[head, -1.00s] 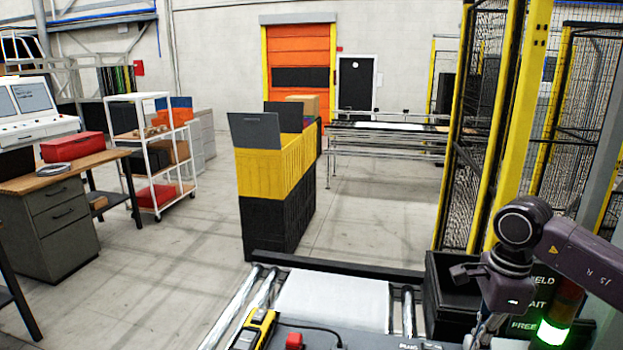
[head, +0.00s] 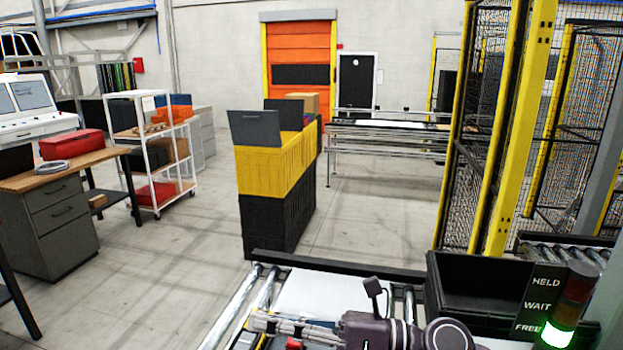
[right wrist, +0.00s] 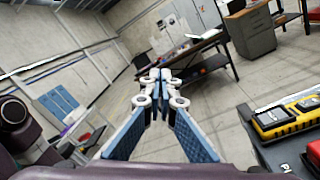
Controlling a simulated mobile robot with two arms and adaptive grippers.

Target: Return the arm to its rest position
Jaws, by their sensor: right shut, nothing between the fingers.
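My right arm lies low across the bottom of the head view, in front of the roller conveyor (head: 262,283). Its gripper (head: 256,321) points left, past the white sheet (head: 318,292) on the rollers. In the right wrist view the fingers of my right gripper (right wrist: 160,78) are together with nothing between them. My left gripper is in neither view.
A black bin (head: 478,288) stands right of the conveyor, beside a stack light (head: 567,310) lit green. A yellow handheld device (right wrist: 288,117) and a red button (right wrist: 314,152) are near the gripper. Stacked yellow and black crates (head: 272,172) stand beyond. Yellow fence posts rise at right.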

